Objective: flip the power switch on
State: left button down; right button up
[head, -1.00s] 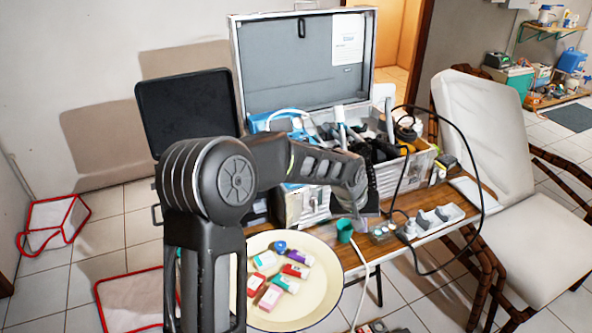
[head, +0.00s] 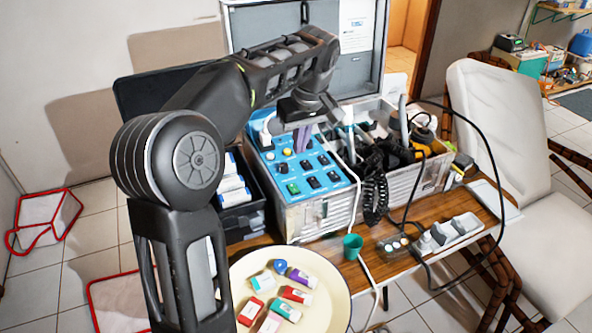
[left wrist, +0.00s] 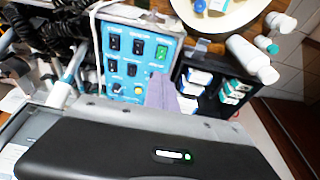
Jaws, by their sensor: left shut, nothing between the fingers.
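The blue control panel (head: 322,180) lies in the open metal case, with several black rocker switches and one green switch (head: 293,188) near its front left corner. The green switch also shows in the left wrist view (left wrist: 161,51). I cannot read the labels or tell the switch's position. My left gripper (head: 301,148) is shut and empty, pointing down over the back part of the panel by the round knobs. In the left wrist view its purple-grey fingers (left wrist: 162,84) are beside the panel's edge, apart from the green switch. My right gripper is not in view.
A black bin (head: 240,217) with white boxes stands left of the panel. Hoses and handpieces crowd the case's right half. A cream plate (head: 335,290) with small boxes, a green cup (head: 352,246) and a power strip (head: 450,234) are in front.

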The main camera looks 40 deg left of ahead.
aim_at(295, 189)
pick_arm(q)
jog(key=x, duration=0.4)
jog(key=p+x, duration=0.1)
jog(key=x, duration=0.3)
jog(key=d+p+x, duration=0.1)
jog(key=x, duration=0.4)
jog(key=shift+s+d+f, duration=0.1)
jog(key=shift+s+f, duration=0.15)
jog(key=shift+s, duration=0.15)
jog(key=shift+f, duration=0.2)
